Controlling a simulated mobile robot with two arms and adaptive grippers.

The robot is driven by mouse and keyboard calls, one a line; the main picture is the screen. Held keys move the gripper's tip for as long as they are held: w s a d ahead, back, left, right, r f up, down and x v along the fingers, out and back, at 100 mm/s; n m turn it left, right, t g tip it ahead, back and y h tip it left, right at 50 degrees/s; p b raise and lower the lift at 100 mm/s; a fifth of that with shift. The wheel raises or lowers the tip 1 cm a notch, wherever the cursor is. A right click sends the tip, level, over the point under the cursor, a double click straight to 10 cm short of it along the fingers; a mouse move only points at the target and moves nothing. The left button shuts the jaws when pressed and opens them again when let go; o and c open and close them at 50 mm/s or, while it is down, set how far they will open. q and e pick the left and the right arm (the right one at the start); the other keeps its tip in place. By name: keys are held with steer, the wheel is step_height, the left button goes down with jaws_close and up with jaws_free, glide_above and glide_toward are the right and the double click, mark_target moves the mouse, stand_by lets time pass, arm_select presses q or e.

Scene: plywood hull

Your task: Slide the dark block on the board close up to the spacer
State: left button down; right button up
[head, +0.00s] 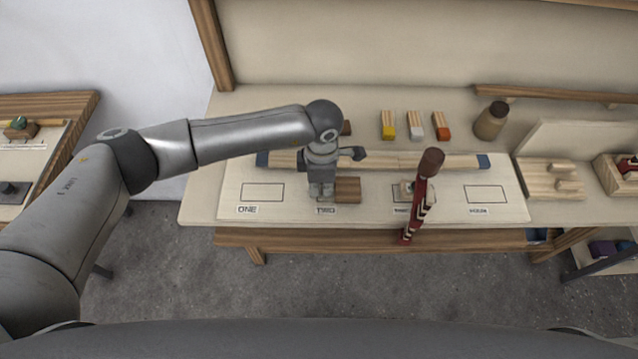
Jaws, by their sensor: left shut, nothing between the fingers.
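The board (285,205) is pale, with a row of outlined fields and printed labels such as ONE and TWO. The dark block (348,190), a brown wooden block, lies on it at the TWO field. My left gripper (321,194) is shut and empty, pointing down just left of the block. I cannot tell whether it touches the block. A small pale piece (407,187) lies in the third field, partly hidden. It may be the spacer, but I cannot tell for sure. Bare board shows between it and the block. My right gripper is not in view.
A long blue-ended strip (440,161) runs behind the fields. Yellow, white and orange-ended blocks (415,126) and a brown bottle-like object (491,120) stand farther back.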

mark_target(365, 194)
arm_select(q)
steer(key=d+b, duration=0.9)
steer(key=shift+d+f, duration=0.1)
steer(key=shift+f, duration=0.15)
steer(key=shift+d+r+b, duration=0.15)
steer(key=shift+d+b, duration=0.25)
steer(key=shift+d, duration=0.1)
steer(key=shift+r, duration=0.15)
